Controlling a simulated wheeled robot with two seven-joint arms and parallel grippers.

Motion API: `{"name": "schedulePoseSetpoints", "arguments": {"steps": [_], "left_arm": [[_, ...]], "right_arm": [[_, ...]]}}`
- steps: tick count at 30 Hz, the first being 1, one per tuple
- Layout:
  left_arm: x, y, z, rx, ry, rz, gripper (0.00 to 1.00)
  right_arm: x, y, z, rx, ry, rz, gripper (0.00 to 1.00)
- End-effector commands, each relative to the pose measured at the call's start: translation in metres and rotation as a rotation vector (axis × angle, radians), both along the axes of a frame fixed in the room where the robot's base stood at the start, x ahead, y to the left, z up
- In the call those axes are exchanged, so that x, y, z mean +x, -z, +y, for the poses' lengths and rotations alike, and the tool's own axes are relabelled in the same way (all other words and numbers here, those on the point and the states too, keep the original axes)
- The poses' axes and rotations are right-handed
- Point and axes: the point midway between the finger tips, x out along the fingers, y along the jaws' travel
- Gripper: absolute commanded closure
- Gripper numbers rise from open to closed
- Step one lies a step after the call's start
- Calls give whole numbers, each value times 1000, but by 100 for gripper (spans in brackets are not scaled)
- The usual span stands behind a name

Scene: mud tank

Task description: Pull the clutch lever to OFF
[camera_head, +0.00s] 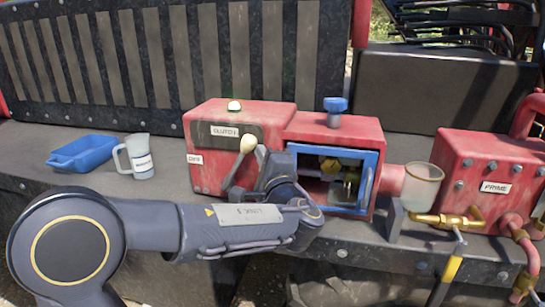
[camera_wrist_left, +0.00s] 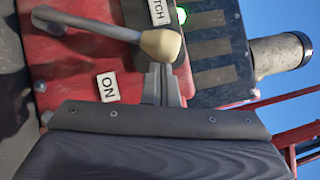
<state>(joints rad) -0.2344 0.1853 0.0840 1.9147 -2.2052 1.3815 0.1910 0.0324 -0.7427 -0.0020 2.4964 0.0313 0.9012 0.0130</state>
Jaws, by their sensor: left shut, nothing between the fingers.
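The clutch lever (camera_head: 240,167) is a grey metal arm with a cream knob, on the front of a red box with a CLUTCH label (camera_head: 225,131). It leans up and to the right, away from the OFF label (camera_head: 194,159). My left gripper (camera_head: 270,178) is just right of the lever. In the left wrist view, the knob (camera_wrist_left: 160,45) lies in front of the shut fingertips (camera_wrist_left: 163,70), with nothing between them; I cannot tell whether they touch it. An ON label (camera_wrist_left: 108,87) shows beside the fingers. My right gripper is out of view.
A blue-framed window (camera_head: 369,184) with brass parts sits right of the lever. A blue tray (camera_head: 83,153) and a white jug (camera_head: 138,157) stand on the ledge at left. A red PRIME box (camera_head: 480,165) with brass piping is at right.

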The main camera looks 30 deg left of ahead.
Motion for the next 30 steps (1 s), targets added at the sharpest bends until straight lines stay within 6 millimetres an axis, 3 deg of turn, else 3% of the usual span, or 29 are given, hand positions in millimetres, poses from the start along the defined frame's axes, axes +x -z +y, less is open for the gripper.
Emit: {"name": "schedulePoseSetpoints", "arguments": {"steps": [17, 23, 30], "left_arm": [[-2, -4, 6, -32, -2, -11, 100], [-6, -15, 20, -131, -3, -38, 100], [-13, -31, 50, -330, -5, -88, 100]], "right_arm": [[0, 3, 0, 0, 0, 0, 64], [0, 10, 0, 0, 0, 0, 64], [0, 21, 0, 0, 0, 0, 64]]}}
